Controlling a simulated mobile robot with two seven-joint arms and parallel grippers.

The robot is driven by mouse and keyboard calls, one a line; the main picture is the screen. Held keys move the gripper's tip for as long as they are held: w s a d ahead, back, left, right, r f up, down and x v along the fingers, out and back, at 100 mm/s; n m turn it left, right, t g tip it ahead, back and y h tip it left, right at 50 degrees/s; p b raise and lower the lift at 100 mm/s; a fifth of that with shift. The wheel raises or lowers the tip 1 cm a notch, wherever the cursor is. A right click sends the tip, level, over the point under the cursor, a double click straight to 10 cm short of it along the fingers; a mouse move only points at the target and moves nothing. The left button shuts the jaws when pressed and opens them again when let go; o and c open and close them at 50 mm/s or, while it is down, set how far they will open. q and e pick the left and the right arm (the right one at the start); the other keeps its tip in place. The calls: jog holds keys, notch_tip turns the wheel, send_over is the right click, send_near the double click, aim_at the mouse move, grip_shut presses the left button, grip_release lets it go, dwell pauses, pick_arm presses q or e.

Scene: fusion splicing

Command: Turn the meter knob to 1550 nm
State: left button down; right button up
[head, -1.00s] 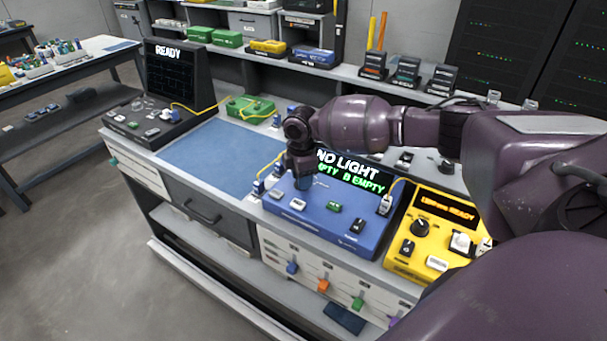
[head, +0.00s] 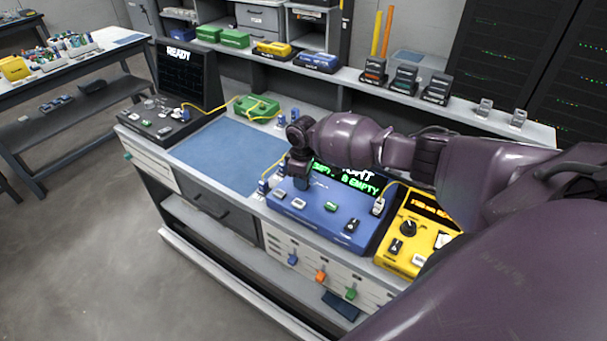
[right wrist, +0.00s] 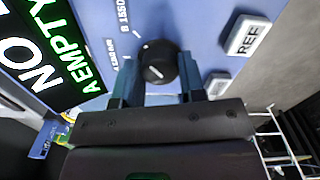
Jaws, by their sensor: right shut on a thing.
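The blue meter (head: 318,213) stands on the workbench, its dark screen (head: 345,177) lit with green "EMPTY" text. The right wrist view shows its black round knob (right wrist: 158,62) with a white mark, close to the printed labels 1310 and 1550. I cannot tell for certain which label the mark points at. My right gripper (head: 302,183) is lowered over the meter's left rear part and hides the knob in the head view. In the right wrist view the gripper (right wrist: 160,82) has one finger on each side of the knob, shut on it. My left gripper is out of view.
A yellow device (head: 405,240) stands right of the meter. A blue mat (head: 230,153) lies to its left, with a black "READY" device (head: 170,118) beyond. A yellow cable and a plug (head: 378,206) sit close to the meter. A REF button (right wrist: 248,36) is beside the knob.

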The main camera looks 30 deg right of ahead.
dwell(0.3)
jog(key=o, duration=0.9)
notch_tip(320, 180, up, 11)
jog(key=shift+f+p, duration=0.1)
jog(key=shift+p, duration=0.25)
jog(key=shift+w, duration=0.1)
dwell(0.4)
